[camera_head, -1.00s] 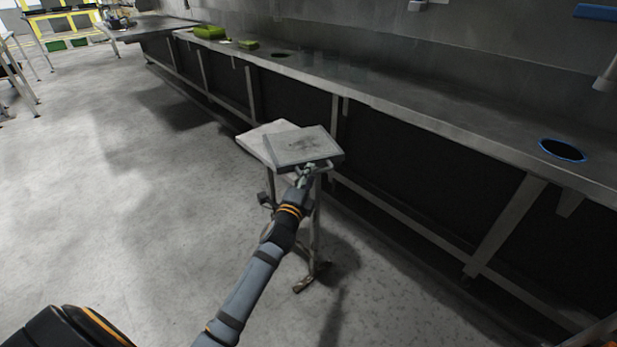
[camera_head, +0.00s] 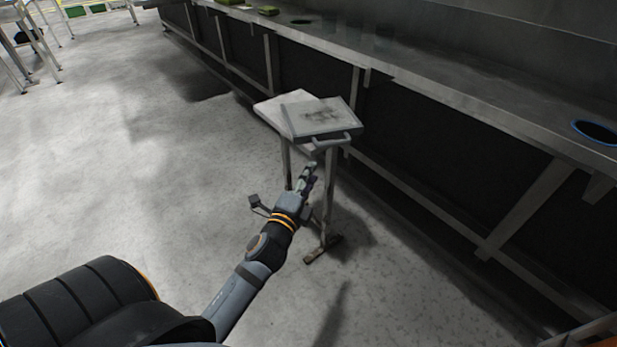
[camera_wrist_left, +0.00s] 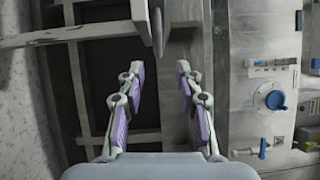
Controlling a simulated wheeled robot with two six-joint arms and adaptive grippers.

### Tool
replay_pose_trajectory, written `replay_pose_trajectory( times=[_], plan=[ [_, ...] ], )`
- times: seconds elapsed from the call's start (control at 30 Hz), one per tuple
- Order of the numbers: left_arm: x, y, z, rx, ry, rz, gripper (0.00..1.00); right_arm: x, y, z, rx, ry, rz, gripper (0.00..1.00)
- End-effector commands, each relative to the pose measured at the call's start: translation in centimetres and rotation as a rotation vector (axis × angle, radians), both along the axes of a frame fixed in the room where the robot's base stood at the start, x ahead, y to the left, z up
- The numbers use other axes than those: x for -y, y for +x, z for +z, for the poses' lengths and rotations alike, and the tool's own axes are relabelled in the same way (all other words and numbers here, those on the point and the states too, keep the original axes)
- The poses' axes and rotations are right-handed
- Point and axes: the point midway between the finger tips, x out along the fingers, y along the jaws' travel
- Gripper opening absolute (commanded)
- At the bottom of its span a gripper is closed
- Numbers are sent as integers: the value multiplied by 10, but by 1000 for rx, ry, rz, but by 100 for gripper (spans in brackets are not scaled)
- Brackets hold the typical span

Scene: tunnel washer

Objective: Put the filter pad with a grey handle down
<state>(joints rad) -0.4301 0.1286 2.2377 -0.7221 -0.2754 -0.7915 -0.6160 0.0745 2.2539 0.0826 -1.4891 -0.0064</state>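The filter pad (camera_head: 321,117) is a flat grey square with a dark smudge on its face and a grey handle (camera_head: 332,141) on its near edge. It lies on the small stand (camera_head: 277,105), covering the right part of its top. My left gripper (camera_head: 307,171) is below and in front of the handle, apart from it. In the left wrist view its two purple-padded fingers (camera_wrist_left: 158,97) are spread with nothing between them. My right gripper is not in view.
A long steel counter (camera_head: 440,93) runs behind the stand, with a blue-rimmed hole (camera_head: 597,132) at right and green pads (camera_head: 268,10) at the far end. The stand's legs (camera_head: 330,195) are close to my left arm.

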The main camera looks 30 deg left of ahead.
Motion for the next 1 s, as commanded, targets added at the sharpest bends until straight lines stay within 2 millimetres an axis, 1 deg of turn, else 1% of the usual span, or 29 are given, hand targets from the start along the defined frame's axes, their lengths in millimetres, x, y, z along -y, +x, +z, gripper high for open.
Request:
replay_pose_trajectory(
  times=[0.07, 0.13, 0.17, 0.2, 0.27, 0.3, 0.37, 0.4, 0.43, 0.5, 0.6, 0.7, 1.0],
  plan=[
    [-4, -2, -9, -28, -51, 20, 35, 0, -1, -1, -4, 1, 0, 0],
    [-16, -10, -39, -120, -206, 86, 35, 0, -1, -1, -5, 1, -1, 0],
    [-22, -17, -58, -181, -308, 131, 35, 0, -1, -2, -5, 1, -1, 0],
    [-28, -30, -90, -277, -463, 206, 35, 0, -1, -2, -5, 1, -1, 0],
    [-29, -61, -141, -438, -709, 342, 35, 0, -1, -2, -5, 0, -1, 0],
    [-24, -85, -171, -544, -856, 436, 35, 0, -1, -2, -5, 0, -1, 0],
    [-11, -123, -207, -694, -1038, 578, 35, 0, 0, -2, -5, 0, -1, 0],
    [0, -148, -225, -785, -1136, 666, 35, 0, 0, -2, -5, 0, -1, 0],
    [8, -165, -235, -846, -1195, 729, 35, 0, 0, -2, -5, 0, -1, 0],
    [24, -198, -249, -961, -1292, 847, 35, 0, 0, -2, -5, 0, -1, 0],
    [37, -225, -257, -1051, -1356, 944, 35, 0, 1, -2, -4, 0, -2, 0],
    [41, -231, -258, -1074, -1369, 968, 35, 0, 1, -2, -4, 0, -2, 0],
    [40, -230, -258, -1071, -1367, 965, 35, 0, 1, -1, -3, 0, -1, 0]
  ],
)
